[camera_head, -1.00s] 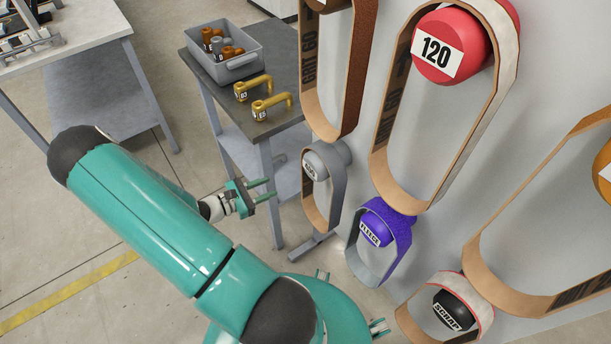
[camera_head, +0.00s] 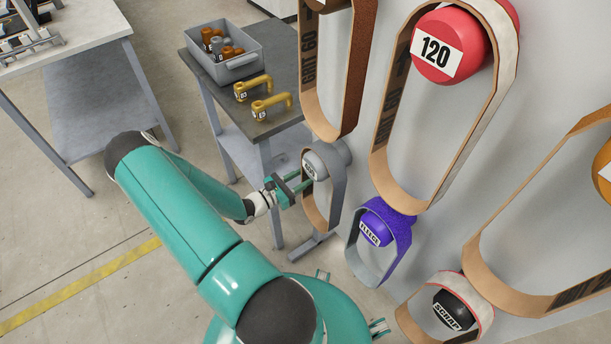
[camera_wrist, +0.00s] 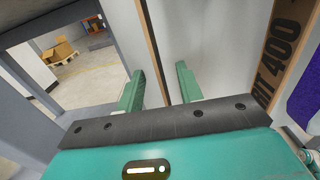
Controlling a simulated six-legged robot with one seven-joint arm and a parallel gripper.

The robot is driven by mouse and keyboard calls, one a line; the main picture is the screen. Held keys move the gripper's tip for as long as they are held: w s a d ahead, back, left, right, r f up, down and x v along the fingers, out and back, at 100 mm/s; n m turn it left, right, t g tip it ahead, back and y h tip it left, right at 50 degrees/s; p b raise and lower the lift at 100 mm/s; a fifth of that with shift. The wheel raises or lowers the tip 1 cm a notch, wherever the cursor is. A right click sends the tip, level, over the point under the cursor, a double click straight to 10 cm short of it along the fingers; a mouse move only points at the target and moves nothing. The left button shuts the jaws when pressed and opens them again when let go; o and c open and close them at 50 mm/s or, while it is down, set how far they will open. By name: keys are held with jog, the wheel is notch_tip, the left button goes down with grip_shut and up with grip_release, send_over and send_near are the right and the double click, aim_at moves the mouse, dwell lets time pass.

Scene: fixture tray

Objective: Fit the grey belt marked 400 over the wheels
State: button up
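The grey belt (camera_head: 338,192), with a brown inner face, hangs from a grey peg (camera_head: 313,166) on the wall panel. In the wrist view its inner face, marked 400 (camera_wrist: 282,48), shows at the right. My gripper (camera_head: 298,182) is at the left side of this belt, below the peg's label. In the wrist view the two green fingers (camera_wrist: 163,80) are apart, with a thin brown belt edge (camera_wrist: 150,45) running between them. I cannot tell whether either finger touches it. No wheels can be made out clearly.
A belt on a purple peg (camera_head: 376,230) hangs close at right. Larger belts hang from the red 120 peg (camera_head: 440,45) and above. A small table (camera_head: 270,85) with a grey bin (camera_head: 235,65) and yellow handled parts stands behind. A bench (camera_head: 80,35) is at top left.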

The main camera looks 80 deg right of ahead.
jog(key=shift+x, duration=1.1)
jog(key=shift+c, duration=0.4)
grip_shut()
jog(key=shift+r, duration=0.45)
dwell(0.4)
jog(key=v, duration=1.3)
dwell(1.5)
jog(key=shift+w, duration=0.1)
